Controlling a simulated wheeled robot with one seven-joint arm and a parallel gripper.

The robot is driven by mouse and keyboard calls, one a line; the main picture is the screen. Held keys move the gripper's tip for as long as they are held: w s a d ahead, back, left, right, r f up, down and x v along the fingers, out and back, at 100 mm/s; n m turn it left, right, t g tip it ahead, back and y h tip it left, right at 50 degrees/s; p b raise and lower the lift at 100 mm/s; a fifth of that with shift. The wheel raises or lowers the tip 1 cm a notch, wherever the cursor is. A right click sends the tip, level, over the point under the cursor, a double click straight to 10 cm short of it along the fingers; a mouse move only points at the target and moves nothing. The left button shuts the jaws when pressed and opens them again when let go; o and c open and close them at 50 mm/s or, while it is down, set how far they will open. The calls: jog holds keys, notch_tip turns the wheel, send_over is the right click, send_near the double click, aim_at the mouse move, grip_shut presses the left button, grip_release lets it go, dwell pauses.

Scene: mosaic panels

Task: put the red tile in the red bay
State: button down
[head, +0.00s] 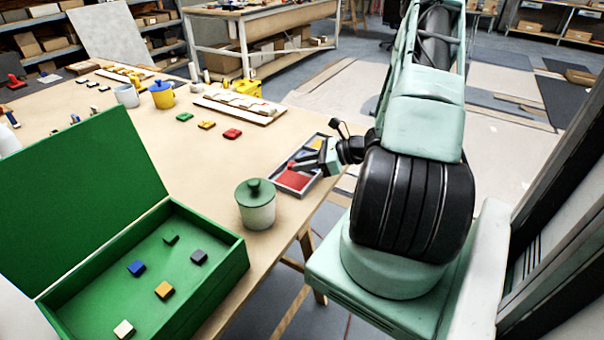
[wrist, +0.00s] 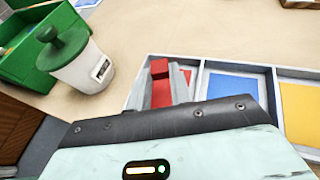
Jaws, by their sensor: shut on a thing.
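My gripper (head: 301,165) is over the red bay of a sectioned tray at the table's edge. It is shut on a small red tile (wrist: 160,68), seen between the fingertips in the wrist view. The red bay (head: 292,181) has a red floor, partly hidden by the gripper; a strip of it also shows in the wrist view (wrist: 187,75). I cannot tell whether the tile touches the bay floor.
A blue bay (wrist: 232,87) and a yellow bay (wrist: 301,108) adjoin the red one. A lidded green-and-white jar (head: 257,207) stands near the tray. An open green box (head: 215,278) with several tiles lies at the left front. The table between jar and tray is clear.

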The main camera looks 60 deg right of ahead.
aim_at(304, 181)
jog(key=shift+f+p, duration=0.3)
jog(key=shift+f, duration=1.75)
jog(key=shift+f, duration=0.25)
jog(key=c, duration=1.5)
grip_release()
jog(key=shift+r, duration=0.1)
jog(key=shift+c, duration=0.2)
jog(key=shift+s+r, duration=0.1)
jog(key=shift+r, duration=0.1)
jog(key=b+v, duration=0.3)
jog(key=v, duration=0.8)
jog(key=shift+s+d, duration=0.25)
jog(key=shift+s, duration=0.05)
jog(key=shift+s+r, duration=0.1)
